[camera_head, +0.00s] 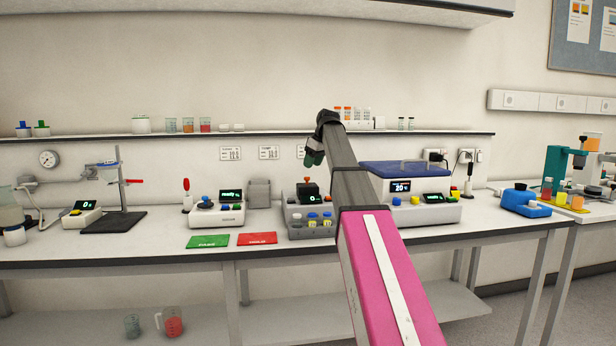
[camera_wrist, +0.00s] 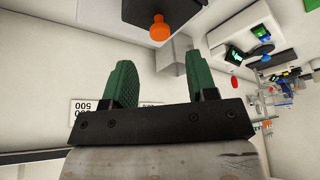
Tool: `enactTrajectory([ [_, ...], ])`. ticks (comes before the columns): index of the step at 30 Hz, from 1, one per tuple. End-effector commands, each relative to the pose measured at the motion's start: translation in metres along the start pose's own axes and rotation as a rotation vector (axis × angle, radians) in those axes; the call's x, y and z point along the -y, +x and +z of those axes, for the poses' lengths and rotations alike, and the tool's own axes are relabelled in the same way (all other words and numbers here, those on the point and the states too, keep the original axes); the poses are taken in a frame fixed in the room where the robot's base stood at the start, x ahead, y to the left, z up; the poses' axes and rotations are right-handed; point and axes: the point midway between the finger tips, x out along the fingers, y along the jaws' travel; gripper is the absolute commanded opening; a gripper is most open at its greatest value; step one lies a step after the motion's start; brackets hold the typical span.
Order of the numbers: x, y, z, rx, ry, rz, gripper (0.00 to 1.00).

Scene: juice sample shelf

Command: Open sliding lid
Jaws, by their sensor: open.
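My gripper (camera_head: 314,158) is in the air above the bench, just above a small grey instrument (camera_head: 292,213). In the wrist view its green fingers (camera_wrist: 164,84) are spread apart with nothing between them. The instrument has a dark lid (camera_head: 308,192) with a small orange-red knob (camera_head: 306,180) on top. In the wrist view the orange knob (camera_wrist: 160,30) and part of the dark lid (camera_wrist: 178,10) show beyond the fingers, apart from them. I cannot tell from these views whether the lid is slid fully shut.
A blue-lidded bath (camera_head: 405,171) stands right of the instrument, partly behind my arm. Green (camera_head: 208,241) and red (camera_head: 257,238) mats lie at front left. A grey-white device (camera_head: 217,215) stands left. A wall shelf (camera_head: 250,134) with small vessels runs behind my gripper.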

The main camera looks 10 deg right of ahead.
Motion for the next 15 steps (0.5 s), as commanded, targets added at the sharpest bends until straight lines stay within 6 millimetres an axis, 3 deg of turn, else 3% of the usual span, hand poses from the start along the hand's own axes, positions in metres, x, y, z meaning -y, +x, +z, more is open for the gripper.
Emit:
enactTrajectory([
  [6, 0.0, 0.037, 0.001, 0.001, 0.001, 0.0, 0.52],
  [15, 0.0, 0.06, 0.0, 0.0, 0.0, 0.001, 0.52],
])
